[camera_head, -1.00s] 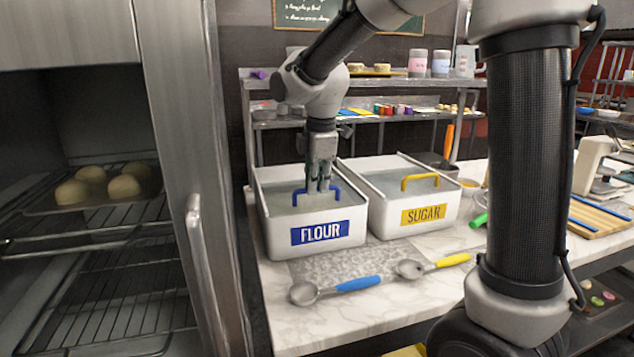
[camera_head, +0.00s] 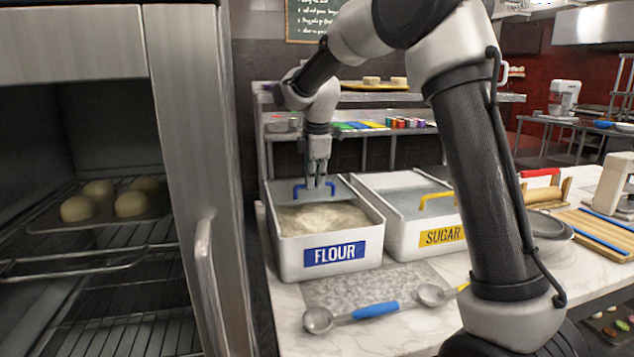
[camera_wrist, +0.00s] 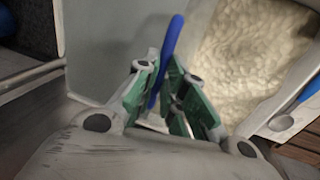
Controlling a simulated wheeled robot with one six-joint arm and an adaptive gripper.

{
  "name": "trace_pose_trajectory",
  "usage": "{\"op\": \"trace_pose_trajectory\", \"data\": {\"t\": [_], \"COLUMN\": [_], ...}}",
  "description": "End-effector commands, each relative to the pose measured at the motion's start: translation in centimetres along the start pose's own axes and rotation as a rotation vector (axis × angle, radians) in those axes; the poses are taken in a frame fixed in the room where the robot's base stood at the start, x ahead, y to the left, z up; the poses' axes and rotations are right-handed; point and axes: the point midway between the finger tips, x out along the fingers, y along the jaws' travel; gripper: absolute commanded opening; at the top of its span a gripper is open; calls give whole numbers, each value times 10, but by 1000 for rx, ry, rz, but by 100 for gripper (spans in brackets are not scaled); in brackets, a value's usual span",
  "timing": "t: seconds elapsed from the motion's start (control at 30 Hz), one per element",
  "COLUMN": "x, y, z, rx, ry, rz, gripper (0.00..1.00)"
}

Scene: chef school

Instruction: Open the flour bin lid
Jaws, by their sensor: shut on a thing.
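The flour bin (camera_head: 330,250) is a white box with a blue FLOUR label, on the marble counter. Its grey lid (camera_head: 277,190) is slid or moved toward the back, so flour (camera_head: 322,218) shows in the front part. My gripper (camera_head: 314,184) is shut on the lid's blue handle (camera_head: 299,191) at the back of the bin. The wrist view shows the fingers (camera_wrist: 163,98) around the blue handle (camera_wrist: 166,55), with the grey lid (camera_wrist: 105,40) on the left and flour (camera_wrist: 245,55) on the right.
The sugar bin (camera_head: 425,238) with a yellow handle stands close on the right. A blue-handled scoop (camera_head: 318,320) lies in front. A metal shelf (camera_head: 395,98) stands behind the bins. The oven door handle (camera_head: 204,270) is at the left.

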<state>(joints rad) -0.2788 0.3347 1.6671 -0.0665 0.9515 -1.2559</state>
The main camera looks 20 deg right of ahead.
Motion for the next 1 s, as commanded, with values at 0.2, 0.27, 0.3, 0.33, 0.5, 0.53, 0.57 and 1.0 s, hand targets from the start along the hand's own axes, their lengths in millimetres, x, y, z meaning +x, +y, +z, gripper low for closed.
{"op": "trace_pose_trajectory", "data": {"t": [0.2,0.27,0.3,0.33,0.5,0.53,0.57,1.0], "x": [0,0,0,0,0,0,0,-14], "y": [1,1,1,1,0,0,0,1], "z": [0,0,0,0,0,0,0,0], "rx": [0,0,0,0,0,0,0,0], "ry": [-1,-1,-1,-1,-1,-1,-1,0], "rz": [1,1,1,1,1,1,1,3], "gripper": [0,0,0,0,24,30,33,33]}}
